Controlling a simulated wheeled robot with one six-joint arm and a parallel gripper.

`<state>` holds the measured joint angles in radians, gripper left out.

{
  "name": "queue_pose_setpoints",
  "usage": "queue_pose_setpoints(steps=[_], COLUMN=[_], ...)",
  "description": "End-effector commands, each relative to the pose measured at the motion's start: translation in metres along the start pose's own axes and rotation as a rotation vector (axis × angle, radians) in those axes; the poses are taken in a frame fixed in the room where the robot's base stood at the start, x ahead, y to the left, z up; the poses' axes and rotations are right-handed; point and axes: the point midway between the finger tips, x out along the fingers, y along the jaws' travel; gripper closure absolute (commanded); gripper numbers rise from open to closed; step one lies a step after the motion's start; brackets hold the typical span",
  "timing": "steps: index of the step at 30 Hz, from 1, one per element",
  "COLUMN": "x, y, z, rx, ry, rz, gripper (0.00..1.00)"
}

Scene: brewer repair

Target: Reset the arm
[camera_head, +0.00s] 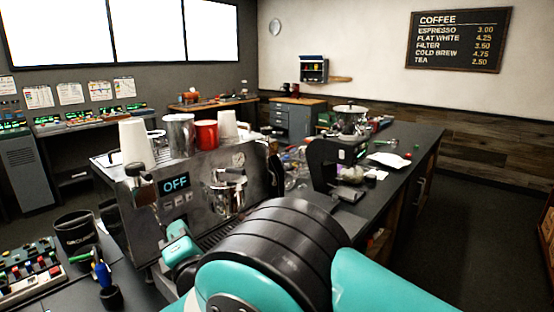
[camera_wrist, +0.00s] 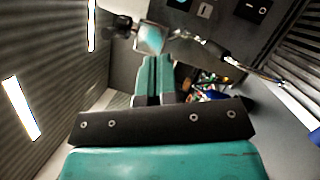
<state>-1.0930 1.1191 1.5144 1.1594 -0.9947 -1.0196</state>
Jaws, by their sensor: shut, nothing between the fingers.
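My arm fills the lower middle of the head view, teal with a thick black ringed joint. A smaller teal part of it shows at the front of the coffee machine (camera_head: 205,165); the fingertips cannot be made out there. In the wrist view my gripper (camera_wrist: 157,65) has its two teal fingers together, with nothing between them. Beyond the fingertips a shiny metal part with a dark knob (camera_wrist: 150,38) and a thin pipe cross the wrist view; I cannot tell whether the fingers touch them. The machine's display (camera_head: 175,183) reads OFF.
Cups, including a red mug (camera_head: 206,134), stand on the machine. A black container (camera_head: 75,232), a button panel (camera_head: 30,272) and a blue-handled tool (camera_head: 103,272) are at the lower left. The dark counter (camera_head: 405,140) runs back right with clutter. Open floor (camera_head: 480,220) lies at right.

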Motion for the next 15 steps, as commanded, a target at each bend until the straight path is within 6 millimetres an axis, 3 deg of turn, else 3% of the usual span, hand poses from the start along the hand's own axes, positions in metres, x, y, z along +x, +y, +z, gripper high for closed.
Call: queue_pose_setpoints(steps=[2,8,15], x=[0.000,0.006,0.008], y=[0.000,-0.010,-0.027], z=[0.000,0.030,0.076], rx=[0.000,0.110,0.299], ry=[0.000,-0.051,-0.135], rz=[0.000,-0.089,-0.234], gripper=[1.00,1.00,1.00])
